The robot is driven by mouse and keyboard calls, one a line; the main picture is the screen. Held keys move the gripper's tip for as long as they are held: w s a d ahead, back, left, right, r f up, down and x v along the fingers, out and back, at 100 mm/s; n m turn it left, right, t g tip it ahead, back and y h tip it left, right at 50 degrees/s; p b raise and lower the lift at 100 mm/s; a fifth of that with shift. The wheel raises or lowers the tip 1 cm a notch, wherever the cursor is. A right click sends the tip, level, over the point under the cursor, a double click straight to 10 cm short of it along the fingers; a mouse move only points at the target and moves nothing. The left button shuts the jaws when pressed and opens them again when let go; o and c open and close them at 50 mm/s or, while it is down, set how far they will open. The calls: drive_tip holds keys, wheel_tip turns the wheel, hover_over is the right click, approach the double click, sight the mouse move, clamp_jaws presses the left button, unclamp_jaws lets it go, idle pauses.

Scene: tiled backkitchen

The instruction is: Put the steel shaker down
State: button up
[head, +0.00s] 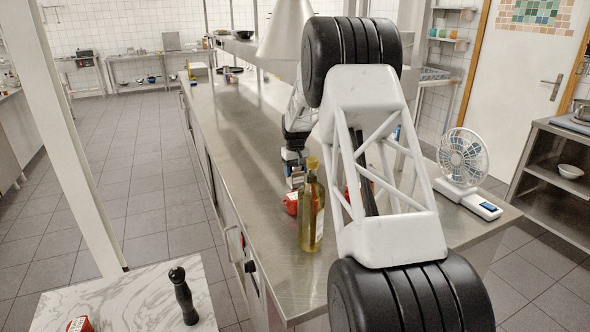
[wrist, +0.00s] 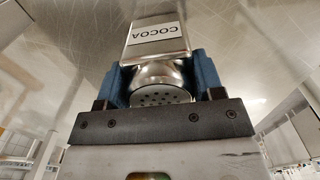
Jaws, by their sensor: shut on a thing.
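The steel shaker (wrist: 160,48) shows in the wrist view, with a white label reading COCOA and a perforated round lid. My gripper (wrist: 162,78) is shut on it, with a blue finger on each side near the lid. In the head view my gripper (head: 296,168) is low over the steel counter (head: 235,150), behind the oil bottle. The shaker is hard to make out there, and I cannot tell whether its base touches the counter.
A bottle of yellow oil (head: 312,212) stands close in front of my gripper, with a red item (head: 291,203) beside it. A white fan (head: 463,160) stands at the counter's right. The counter left of my gripper is clear. A pepper mill (head: 183,295) stands on a marble top.

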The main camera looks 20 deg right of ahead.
drive_tip(key=shift+f, duration=0.1)
drive_tip(key=o, duration=1)
drive_tip(key=shift+r, duration=2.85)
drive_tip(key=shift+a, duration=0.1)
